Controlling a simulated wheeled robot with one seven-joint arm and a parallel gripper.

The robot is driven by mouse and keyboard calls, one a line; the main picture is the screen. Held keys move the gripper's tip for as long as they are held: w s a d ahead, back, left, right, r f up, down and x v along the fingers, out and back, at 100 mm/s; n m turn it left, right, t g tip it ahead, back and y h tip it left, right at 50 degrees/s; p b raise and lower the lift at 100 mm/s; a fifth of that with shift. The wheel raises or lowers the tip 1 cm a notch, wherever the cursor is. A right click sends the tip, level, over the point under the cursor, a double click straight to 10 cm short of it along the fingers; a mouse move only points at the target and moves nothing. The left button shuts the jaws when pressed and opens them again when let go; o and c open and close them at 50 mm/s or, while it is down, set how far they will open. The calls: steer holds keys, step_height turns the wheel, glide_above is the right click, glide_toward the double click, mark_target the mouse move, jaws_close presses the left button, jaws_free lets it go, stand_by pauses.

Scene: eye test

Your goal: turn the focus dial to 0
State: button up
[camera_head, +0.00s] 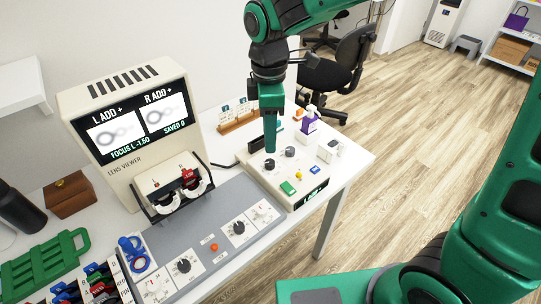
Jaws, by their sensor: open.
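The lens viewer (122,128) stands at the left; its screen reads L ADD +, R ADD +, FOCUS L -1.50 and SAVED 0. A cream control box (269,182) on the table has a left black dial (269,164) and a right black dial (290,152). Its labels are too small to read, so I cannot tell which dial is the focus dial. My green gripper (270,148) points down just above or at the left dial. I cannot tell whether it touches it. The fingers overlap in this view, hiding the gap between them.
The control box also has a green button (287,188), a blue button (315,169) and a small display. A grey panel (212,238) with more black dials lies in front of the viewer.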

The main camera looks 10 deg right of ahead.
mark_target(270, 161)
step_height(270, 161, down, 8)
steer(key=shift+f, duration=0.25)
steer(key=shift+w+d, duration=0.1)
jaws_close()
